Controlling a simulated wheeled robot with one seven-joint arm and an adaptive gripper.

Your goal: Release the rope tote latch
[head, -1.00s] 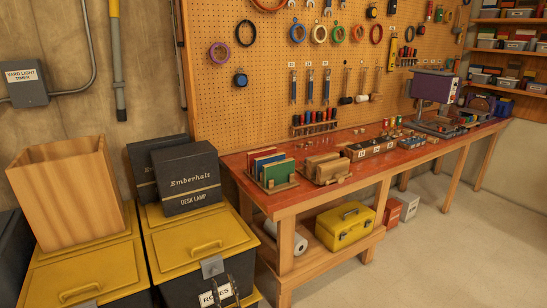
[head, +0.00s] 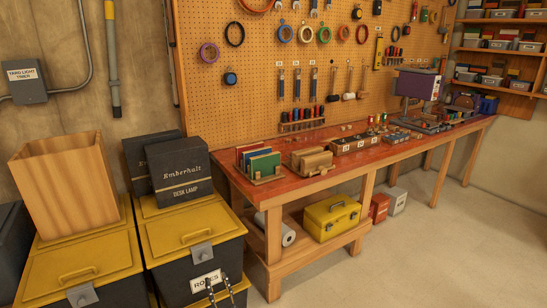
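The rope tote (head: 175,272) is a black box with a yellow lid at the lower left of the head view, with a white label reading ROPES (head: 206,281). Its latch (head: 201,252) is a grey plate with a round knob, lying over the front edge of the lid. My gripper (head: 221,288) shows only as two dark fingertips at the bottom edge, apart with nothing seen between them. It is below and right of the latch, in front of the tote, overlapping the label's lower edge in the picture. The rest of my gripper is out of frame.
Two dark boxes, the front one marked Emberhalt Desk Lamp (head: 182,175), stand on the rope tote's lid. A second yellow-lidded tote (head: 60,285) on the left bears a wooden bin (head: 62,190). A workbench (head: 272,245) stands close on the right; the floor before it is clear.

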